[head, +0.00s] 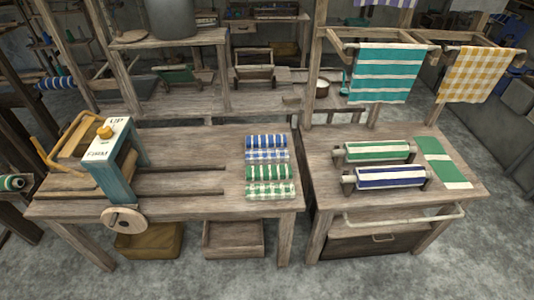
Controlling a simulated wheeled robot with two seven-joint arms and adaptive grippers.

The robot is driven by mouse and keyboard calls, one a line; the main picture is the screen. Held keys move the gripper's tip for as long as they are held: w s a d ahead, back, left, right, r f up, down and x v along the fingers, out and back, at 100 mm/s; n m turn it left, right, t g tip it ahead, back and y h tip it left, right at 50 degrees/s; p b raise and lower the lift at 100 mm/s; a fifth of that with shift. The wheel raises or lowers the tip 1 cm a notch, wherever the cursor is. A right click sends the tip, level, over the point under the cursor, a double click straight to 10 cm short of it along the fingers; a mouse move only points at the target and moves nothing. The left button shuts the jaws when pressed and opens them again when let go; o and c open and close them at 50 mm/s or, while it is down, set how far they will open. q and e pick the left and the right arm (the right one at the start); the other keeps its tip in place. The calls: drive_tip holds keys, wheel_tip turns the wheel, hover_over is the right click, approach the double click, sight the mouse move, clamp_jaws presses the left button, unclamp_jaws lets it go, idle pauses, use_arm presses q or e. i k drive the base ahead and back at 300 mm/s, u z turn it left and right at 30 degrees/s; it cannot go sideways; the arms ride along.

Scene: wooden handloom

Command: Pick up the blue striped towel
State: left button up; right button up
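A blue and white striped towel (265,141) lies rolled or folded at the back of a small row on the right part of the left wooden table (180,200). In front of it, close together, lie a blue and white checked towel (266,156), a green striped towel (266,173) and a green checked towel (270,190). Neither of my grippers shows in the head view.
The wooden device with a blue-green post (117,172) stands on the left table. The right table (455,190) carries a green roller (378,151), a navy roller (390,177) and a flat green cloth (440,160). Teal striped (385,72) and yellow checked (478,75) cloths hang above.

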sight(273, 141)
drive_tip(key=u, duration=0.35)
drive_tip(key=i, duration=1.15)
drive_tip(key=z, duration=0.35)
